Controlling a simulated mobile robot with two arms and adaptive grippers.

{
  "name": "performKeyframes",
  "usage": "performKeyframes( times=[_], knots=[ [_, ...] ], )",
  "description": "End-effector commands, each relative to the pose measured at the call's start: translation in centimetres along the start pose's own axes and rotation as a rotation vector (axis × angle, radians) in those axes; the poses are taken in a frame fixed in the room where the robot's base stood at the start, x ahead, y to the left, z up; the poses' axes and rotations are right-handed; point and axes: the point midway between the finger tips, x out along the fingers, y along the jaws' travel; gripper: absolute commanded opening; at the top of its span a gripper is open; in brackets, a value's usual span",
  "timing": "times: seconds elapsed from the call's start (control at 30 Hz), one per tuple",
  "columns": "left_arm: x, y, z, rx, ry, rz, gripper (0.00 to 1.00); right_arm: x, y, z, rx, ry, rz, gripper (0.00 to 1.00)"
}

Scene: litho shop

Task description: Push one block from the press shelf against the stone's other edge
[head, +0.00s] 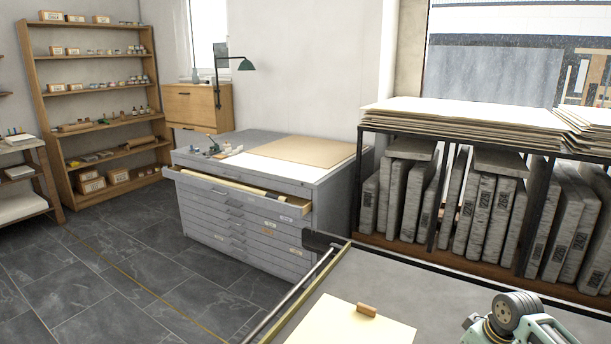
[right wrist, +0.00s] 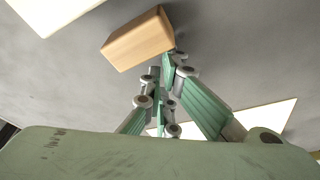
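A small wooden block (head: 367,309) lies at the far edge of a flat cream slab or sheet (head: 340,327) on the grey surface in front of me. I cannot tell whether the cream piece is the stone. A wooden block (right wrist: 138,40) also shows close up in the right wrist view, just beyond the fingertips of my right gripper (right wrist: 170,58). The fingers converge and look shut, with the block beside their tips; contact is unclear. In the head view only green and grey parts of my right arm show at lower right. My left gripper is out of view.
The grey bed (head: 440,290) has a rail along its left side and free room around the cream piece. Behind it stand a rack of upright slabs (head: 480,215) and a flat-file cabinet (head: 240,225) with its top drawer open. Shelves (head: 95,85) stand far left.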

Motion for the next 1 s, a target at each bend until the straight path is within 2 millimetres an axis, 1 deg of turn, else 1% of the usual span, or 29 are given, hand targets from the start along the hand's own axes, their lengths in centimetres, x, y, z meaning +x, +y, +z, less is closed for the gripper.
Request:
performKeyframes(
  times=[0.83,1.0],
  knots=[
    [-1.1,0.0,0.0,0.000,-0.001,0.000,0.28,-0.6,1.1,1.8,0.001,0.001,0.000,0.00],
    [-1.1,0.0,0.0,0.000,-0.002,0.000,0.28,-0.5,1.0,1.6,0.000,0.001,0.000,0.00]
  ],
)
